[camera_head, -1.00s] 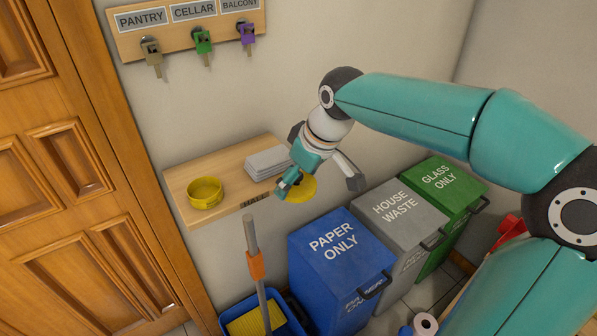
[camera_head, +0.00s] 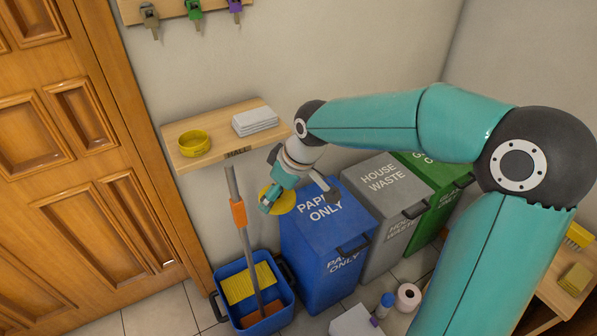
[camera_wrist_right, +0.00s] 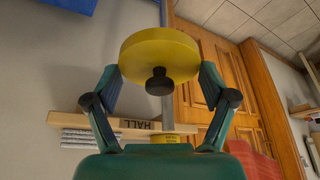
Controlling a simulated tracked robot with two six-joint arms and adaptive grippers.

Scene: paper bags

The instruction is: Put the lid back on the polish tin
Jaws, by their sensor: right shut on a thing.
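The open polish tin (camera_head: 194,143), a round yellow tin, sits at the left of the wooden wall shelf. The yellow lid (camera_head: 283,203), a round disc, is in my right gripper (camera_head: 292,199), in front of and to the right of the shelf, apart from the tin. In the right wrist view the lid (camera_wrist_right: 160,54) shows a dark knob (camera_wrist_right: 159,80) and sits between the two fingers of the gripper (camera_wrist_right: 159,78). The tin (camera_wrist_right: 172,139) is partly hidden there behind the shelf edge. My left gripper is in neither view.
The shelf (camera_head: 215,130), labelled HALL, also holds a white stack (camera_head: 254,121). Below stand a blue bucket (camera_head: 222,289) with a long grey handle (camera_head: 238,190) and blue (camera_head: 325,255), grey and green bins. A wooden door (camera_head: 90,180) is at left.

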